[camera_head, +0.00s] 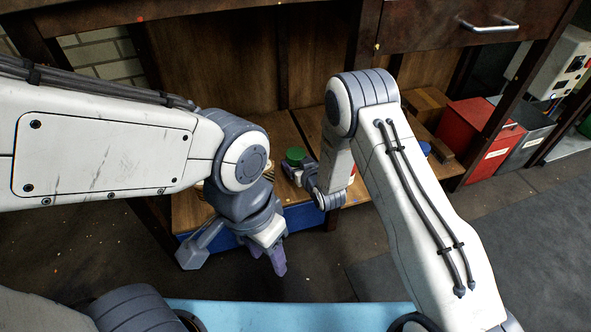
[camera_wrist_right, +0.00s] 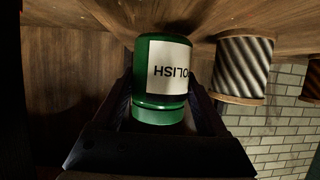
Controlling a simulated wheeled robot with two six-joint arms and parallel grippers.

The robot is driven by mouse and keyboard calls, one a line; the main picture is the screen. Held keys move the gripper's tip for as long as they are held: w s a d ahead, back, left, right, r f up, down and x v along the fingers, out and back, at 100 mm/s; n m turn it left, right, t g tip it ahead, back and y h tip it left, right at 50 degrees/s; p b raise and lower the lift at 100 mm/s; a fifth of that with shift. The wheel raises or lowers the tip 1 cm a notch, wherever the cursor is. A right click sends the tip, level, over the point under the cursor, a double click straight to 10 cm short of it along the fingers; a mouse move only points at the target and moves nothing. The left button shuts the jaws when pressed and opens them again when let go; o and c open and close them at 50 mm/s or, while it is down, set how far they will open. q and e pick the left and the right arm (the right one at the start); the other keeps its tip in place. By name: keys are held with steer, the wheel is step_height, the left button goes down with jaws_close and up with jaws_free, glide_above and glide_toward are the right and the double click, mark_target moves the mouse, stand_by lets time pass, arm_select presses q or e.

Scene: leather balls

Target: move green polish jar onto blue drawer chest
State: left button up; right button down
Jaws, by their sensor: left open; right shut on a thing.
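The green polish jar (camera_wrist_right: 162,65) is between the fingers of my right gripper (camera_wrist_right: 160,125) in the right wrist view, its label upside down in the picture. In the head view the jar's green top (camera_head: 295,155) shows beside my right gripper (camera_head: 300,172), over the low wooden shelf. Whether the jar touches the shelf is not clear. A blue front (camera_head: 305,214) shows under the shelf's edge; I cannot tell if it is the blue drawer chest. My left gripper (camera_head: 268,258), with purple fingers, is open and empty in front of the shelf.
A black-and-white striped spool (camera_wrist_right: 242,65) stands near the jar in the right wrist view. A red bin (camera_head: 478,140) and a grey bin (camera_head: 525,135) stand at the right. A drawer with a metal handle (camera_head: 490,24) overhangs the shelf.

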steer(key=shift+f, duration=0.85)
arm_select(q)
steer(key=shift+f, duration=0.55)
arm_select(e)
steer(key=shift+r, duration=0.1)
